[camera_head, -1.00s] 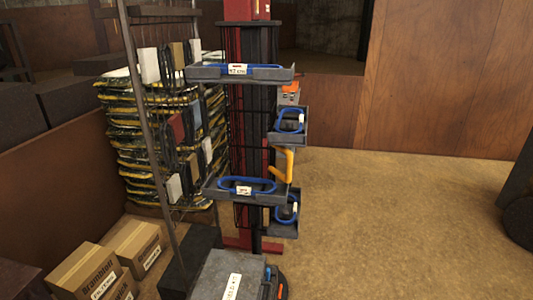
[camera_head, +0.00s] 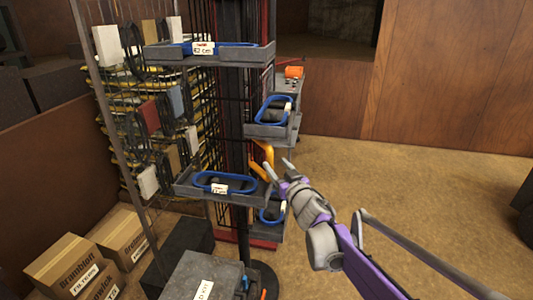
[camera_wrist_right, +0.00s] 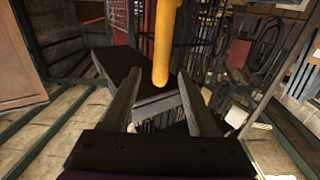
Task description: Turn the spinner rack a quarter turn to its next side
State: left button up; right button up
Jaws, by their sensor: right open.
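The spinner rack (camera_head: 230,110) stands left of centre in the head view, a dark upright wire column with grey trays on several sides. An upper tray (camera_head: 210,57) and a lower tray (camera_head: 224,189) face me; other trays (camera_head: 271,131) face right. They hold blue-rimmed loops. A yellow handle (camera_head: 262,156) sticks out from the rack between the trays. My right gripper (camera_head: 279,168) is open close beside the handle. In the right wrist view the handle (camera_wrist_right: 164,50) appears between the two spread fingers, with visible gaps on both sides. My left gripper is not in view.
A wire rack of hanging packets (camera_head: 155,110) stands at the left. Cardboard boxes (camera_head: 75,265) and a grey case (camera_head: 205,277) sit on the floor in front. Open floor (camera_head: 420,190) lies to the right, before a wooden wall (camera_head: 450,75).

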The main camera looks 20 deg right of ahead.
jog(key=w, duration=0.4)
jog(key=w+p, duration=0.1)
jog(key=w, duration=0.3)
jog(key=shift+w+d, duration=0.2)
jog(key=shift+w, duration=0.15)
grip_shut()
dwell(1.0)
